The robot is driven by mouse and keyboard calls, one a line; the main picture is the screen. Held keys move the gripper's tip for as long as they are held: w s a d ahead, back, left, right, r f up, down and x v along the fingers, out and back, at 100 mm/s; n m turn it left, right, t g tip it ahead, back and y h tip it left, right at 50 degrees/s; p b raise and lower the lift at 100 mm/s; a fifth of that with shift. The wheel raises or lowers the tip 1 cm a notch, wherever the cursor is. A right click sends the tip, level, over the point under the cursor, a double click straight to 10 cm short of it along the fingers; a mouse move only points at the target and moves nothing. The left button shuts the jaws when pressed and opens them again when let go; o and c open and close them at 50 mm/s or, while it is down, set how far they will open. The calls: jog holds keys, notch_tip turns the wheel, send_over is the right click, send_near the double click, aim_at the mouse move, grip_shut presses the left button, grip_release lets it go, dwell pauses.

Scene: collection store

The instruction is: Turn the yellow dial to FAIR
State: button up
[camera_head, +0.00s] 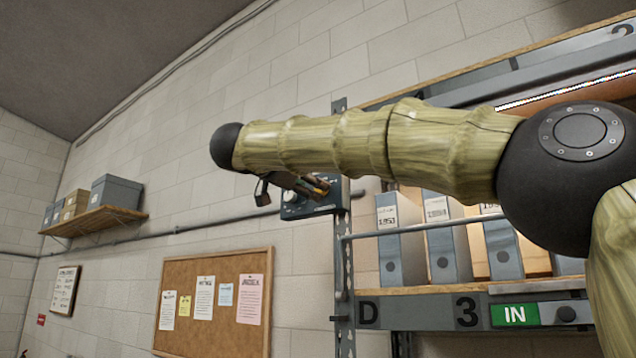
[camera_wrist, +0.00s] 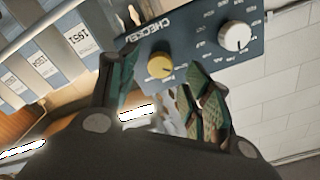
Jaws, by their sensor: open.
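The yellow dial (camera_wrist: 160,65) sits on a dark blue-grey control panel (camera_wrist: 196,48), seen upside down in the wrist view. Its surrounding labels are too small to read, so its setting cannot be told. A white dial (camera_wrist: 235,36) is beside it on the same panel. My gripper (camera_wrist: 158,70) is open, with one finger to each side of the yellow dial in the picture; whether either touches it cannot be told. In the head view, my gripper (camera_head: 293,186) is in front of the panel (camera_head: 325,203) and partly hides it; the yellow dial is not clear there.
A shelf rack (camera_head: 430,280) with grey file boxes (camera_head: 402,240) stands right of the panel. A corkboard (camera_head: 215,305) hangs below left on the wall. A wooden shelf (camera_head: 98,219) with boxes is far left. The wall left of the panel is mostly bare.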

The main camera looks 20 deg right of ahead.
aim_at(318, 190)
jog(key=p+x, duration=0.1)
jog(key=x, duration=0.2)
jog(key=shift+w+d, duration=0.2)
jog(key=c, duration=1)
jog(key=shift+c, duration=0.2)
jog(key=m+b, duration=0.3)
jog(key=m, duration=0.1)
jog(key=shift+f+m, duration=0.15)
jog(key=shift+m, duration=0.15)
jog(key=shift+m+b, duration=1.45)
jog(key=shift+m, duration=1.15)
